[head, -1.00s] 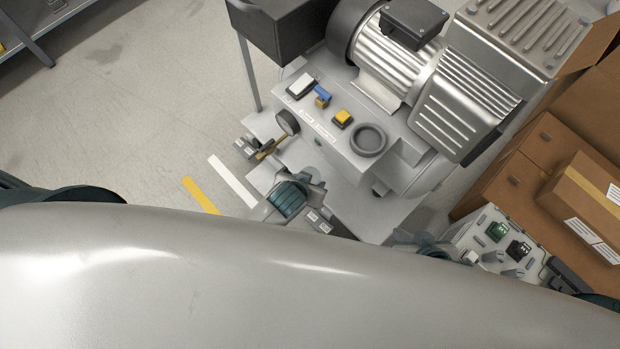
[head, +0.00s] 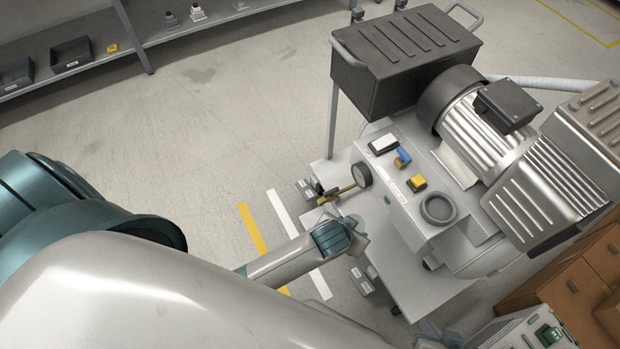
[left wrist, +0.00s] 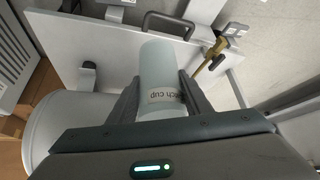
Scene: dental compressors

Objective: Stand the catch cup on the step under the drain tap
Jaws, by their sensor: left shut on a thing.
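The catch cup (left wrist: 160,65), a pale cylinder with printed lettering, is in my left gripper (left wrist: 160,88). The fingers are shut on its two sides. The brass drain tap (left wrist: 209,67) is just to the right of the cup in the left wrist view, apart from it in the picture. I cannot clearly make out the step. Part of my right gripper (head: 438,335) shows at the bottom edge; its fingers are unclear.
The compressor (head: 480,140) fills the right, with a round gauge (head: 362,175) near the tap. A black box (head: 405,45) stands behind it. Cardboard boxes (head: 570,270) are at the lower right. The floor (head: 220,110) to the left is open, up to a shelf (head: 150,35).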

